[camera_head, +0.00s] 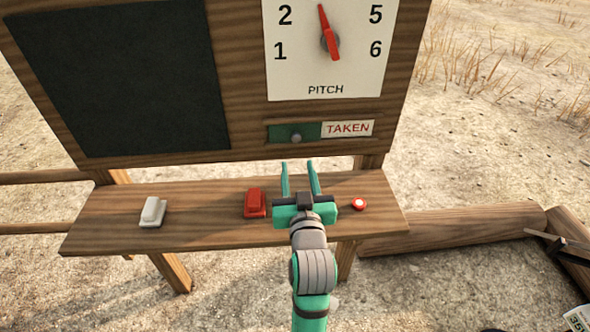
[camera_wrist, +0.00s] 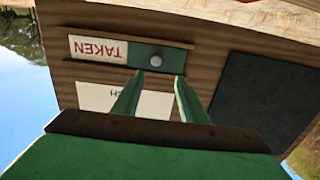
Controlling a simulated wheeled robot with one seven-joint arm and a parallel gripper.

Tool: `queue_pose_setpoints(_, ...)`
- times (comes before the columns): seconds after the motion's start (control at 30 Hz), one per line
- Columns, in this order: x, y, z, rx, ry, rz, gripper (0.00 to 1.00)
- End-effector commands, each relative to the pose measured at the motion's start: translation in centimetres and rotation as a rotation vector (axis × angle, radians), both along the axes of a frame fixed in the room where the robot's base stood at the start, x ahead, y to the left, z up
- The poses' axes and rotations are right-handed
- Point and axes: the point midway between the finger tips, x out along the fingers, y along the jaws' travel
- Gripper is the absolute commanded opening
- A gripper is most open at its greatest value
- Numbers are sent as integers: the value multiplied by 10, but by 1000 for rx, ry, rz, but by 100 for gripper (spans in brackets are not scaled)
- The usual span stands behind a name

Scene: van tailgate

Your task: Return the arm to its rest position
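My arm reaches forward over the wooden shelf of the board, and my gripper (camera_head: 299,167) points at the board. Its two green fingers are apart with nothing between them. In the wrist view the gripper (camera_wrist: 154,82) also shows spread, empty fingers, with the board upside down behind them. The slider plate with the "TAKEN" sign (camera_head: 347,129) is on the board just above the fingertips. It also shows in the wrist view, where the sign (camera_wrist: 98,49) is beside a green plate with a round knob (camera_wrist: 156,61). I cannot tell how far the fingertips are from the board.
On the shelf (camera_head: 110,220) are a white block (camera_head: 153,212), a red block (camera_head: 255,203) left of my gripper, and a red-and-white button (camera_head: 359,204) to its right. Above are a dark panel (camera_head: 120,75) and a "PITCH" dial (camera_head: 325,60). A log (camera_head: 450,230) lies right.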

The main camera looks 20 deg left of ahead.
Motion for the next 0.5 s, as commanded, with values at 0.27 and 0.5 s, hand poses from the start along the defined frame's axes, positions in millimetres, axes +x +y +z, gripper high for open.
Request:
queue_pose_setpoints(0.27, 1, -3, 0, 0, 0, -4, 39)
queue_pose_setpoints(0.5, -4, -6, -13, 7, 12, -14, 39)
